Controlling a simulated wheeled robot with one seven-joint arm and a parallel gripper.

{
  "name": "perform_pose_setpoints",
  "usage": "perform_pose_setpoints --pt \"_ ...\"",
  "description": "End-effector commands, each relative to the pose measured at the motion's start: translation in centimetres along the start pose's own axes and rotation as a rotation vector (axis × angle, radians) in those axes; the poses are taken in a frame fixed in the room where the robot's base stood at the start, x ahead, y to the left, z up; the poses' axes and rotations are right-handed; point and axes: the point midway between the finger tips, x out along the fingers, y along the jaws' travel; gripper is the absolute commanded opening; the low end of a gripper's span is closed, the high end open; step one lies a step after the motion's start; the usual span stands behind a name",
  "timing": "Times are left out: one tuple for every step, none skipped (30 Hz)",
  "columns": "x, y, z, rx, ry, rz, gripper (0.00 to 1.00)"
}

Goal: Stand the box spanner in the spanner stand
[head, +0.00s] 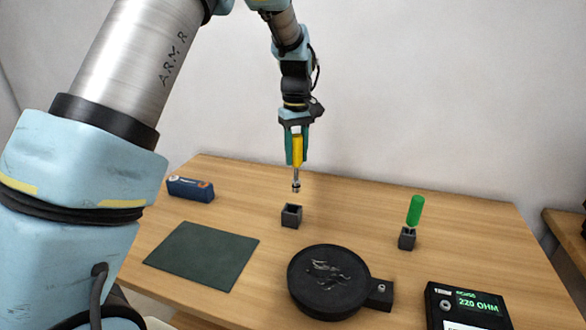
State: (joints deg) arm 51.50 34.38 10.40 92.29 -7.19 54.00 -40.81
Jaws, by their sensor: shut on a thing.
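My gripper (297,158) is shut on the box spanner, near the middle of the head view. The box spanner (297,150) has a yellow handle and a metal shaft pointing straight down. Its lower end hangs in the air, apart from the small dark square holder (291,216) that stands below it on the table. This holder has an open top and looks empty. A second dark holder (407,240) to the right has a green-handled tool (415,211) standing in it, slightly tilted. Neither holder carries a readable label, so I cannot tell by name which is the spanner stand.
A dark green mat (202,256) lies at the front left of the wooden table (350,205). A round black dish (322,306) with a side block sits at the front middle. A blue box (190,189) is at back left.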

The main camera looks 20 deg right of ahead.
Motion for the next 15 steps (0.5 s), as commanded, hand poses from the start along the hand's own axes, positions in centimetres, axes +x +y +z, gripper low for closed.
perform_pose_setpoints --pt "-0.07 0.23 -0.07 0.002 0.0 0.001 0.0" --pt "-0.15 0.28 -0.09 0.003 0.0 0.001 0.0" --pt "-0.23 0.34 -0.12 0.003 -0.001 0.001 0.0" --pt "-0.28 0.36 -0.14 0.004 -0.001 0.001 0.0" --pt "-0.32 0.38 -0.15 0.004 -0.001 0.001 0.0" --pt "-0.35 0.39 -0.17 0.004 -0.001 0.001 0.0" --pt "-0.36 0.39 -0.17 0.004 -0.001 0.001 0.0" --pt "-0.37 0.38 -0.18 0.004 -0.001 0.001 0.0" --pt "-0.38 0.37 -0.18 0.004 -0.001 0.001 0.0" --pt "-0.37 0.37 -0.18 0.004 -0.001 0.001 0.0" --pt "-0.37 0.37 -0.18 0.004 -0.001 0.001 0.0" --pt "-0.37 0.36 -0.19 0.004 -0.001 0.001 0.0" --pt "-0.37 0.36 -0.19 0.004 -0.001 0.001 0.0" --pt "-0.38 0.36 -0.19 0.004 -0.001 0.001 0.0" --pt "-0.39 0.35 -0.18 0.004 -0.001 0.001 0.0"
